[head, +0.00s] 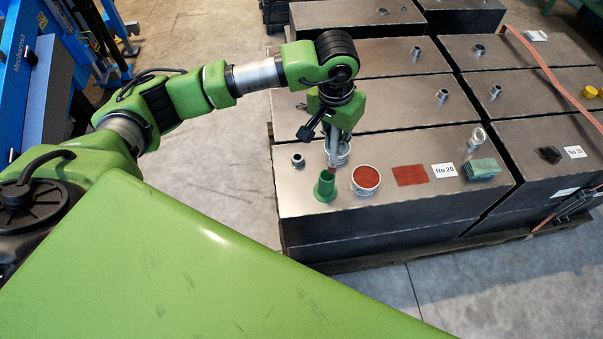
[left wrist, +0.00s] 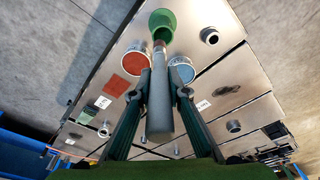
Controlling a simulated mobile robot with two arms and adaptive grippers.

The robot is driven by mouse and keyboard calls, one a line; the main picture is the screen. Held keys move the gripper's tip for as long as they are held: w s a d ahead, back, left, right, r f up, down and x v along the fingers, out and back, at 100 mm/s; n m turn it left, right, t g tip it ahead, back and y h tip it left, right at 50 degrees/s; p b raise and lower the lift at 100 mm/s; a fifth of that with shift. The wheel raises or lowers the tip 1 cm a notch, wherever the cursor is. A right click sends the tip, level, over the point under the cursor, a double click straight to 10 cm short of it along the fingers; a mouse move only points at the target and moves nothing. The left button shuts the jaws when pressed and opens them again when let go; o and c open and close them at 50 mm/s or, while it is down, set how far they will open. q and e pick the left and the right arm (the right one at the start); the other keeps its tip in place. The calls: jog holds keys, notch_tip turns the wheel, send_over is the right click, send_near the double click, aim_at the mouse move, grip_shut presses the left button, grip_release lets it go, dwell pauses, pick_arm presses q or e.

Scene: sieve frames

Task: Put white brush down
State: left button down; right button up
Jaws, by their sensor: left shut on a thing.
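My left gripper (head: 336,138) is above the near end of the dark metal block, close over a green flared cup (head: 325,187). In the left wrist view its two fingers (left wrist: 160,82) are shut on a grey, rod-like handle (left wrist: 160,108), which I take to be the white brush; no bristles can be made out. The far end of the handle has a reddish band and points at the green cup (left wrist: 162,20). Whether it is inside the cup or above it I cannot tell. My right gripper is not in view.
A round tub of red powder (head: 366,180) stands right of the cup. A pale-blue-filled tub (left wrist: 182,69) stands close by. A red patch (head: 410,175), a "No 20" card (head: 445,170) and a green sponge-like block (head: 482,169) lie further right. Metal studs rise from the blocks.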

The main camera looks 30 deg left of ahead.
pick_arm(q)
jog(key=shift+s+a+f+p, duration=0.3)
jog(key=shift+s+f, duration=0.15)
jog(key=shift+f, duration=0.3)
send_over(329, 171)
jog(key=f, duration=0.4)
jog(key=shift+w+a+p, duration=0.15)
jog(key=shift+w+p, duration=0.15)
jog(key=shift+p, duration=0.1)
notch_tip(329, 171, down, 4)
jog(key=shift+r+p, duration=0.1)
jog(key=shift+p, duration=0.3)
jog(key=shift+f, duration=0.25)
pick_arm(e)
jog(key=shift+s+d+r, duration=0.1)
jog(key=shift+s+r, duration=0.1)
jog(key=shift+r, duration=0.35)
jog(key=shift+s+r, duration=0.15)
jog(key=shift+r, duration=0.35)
pick_arm(q)
jog(key=shift+f, duration=0.1)
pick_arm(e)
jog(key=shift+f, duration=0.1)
